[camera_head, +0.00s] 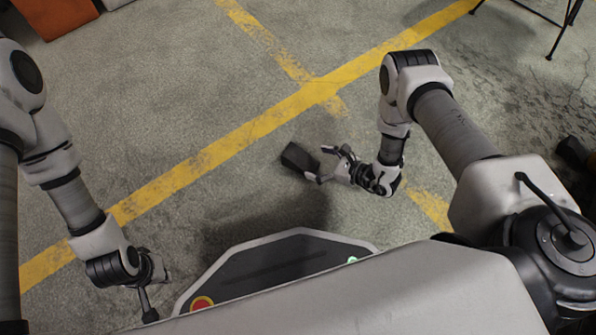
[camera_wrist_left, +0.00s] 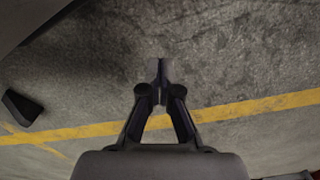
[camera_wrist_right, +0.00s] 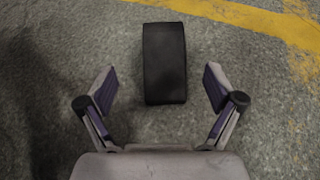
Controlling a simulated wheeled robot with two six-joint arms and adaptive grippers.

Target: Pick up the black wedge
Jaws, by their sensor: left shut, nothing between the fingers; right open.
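The black wedge (camera_head: 299,157) lies on the concrete floor in front of my base in the head view. In the right wrist view the wedge (camera_wrist_right: 164,63) is centred just ahead of the fingertips. It also shows at the left edge of the left wrist view (camera_wrist_left: 20,107). My right gripper (camera_head: 322,164) is open, its fingers spread to either side of the wedge's line, with the wedge just beyond the tips. My left gripper (camera_head: 150,316) is shut and empty, low at the left; its closed fingers show in the left wrist view (camera_wrist_left: 161,70).
Worn yellow lines (camera_head: 240,133) cross the floor behind the wedge. An orange-brown object (camera_head: 58,16) stands at the far left and thin black legs (camera_head: 556,40) at the far right. A dark object (camera_head: 574,152) is at the right edge. The floor around the wedge is clear.

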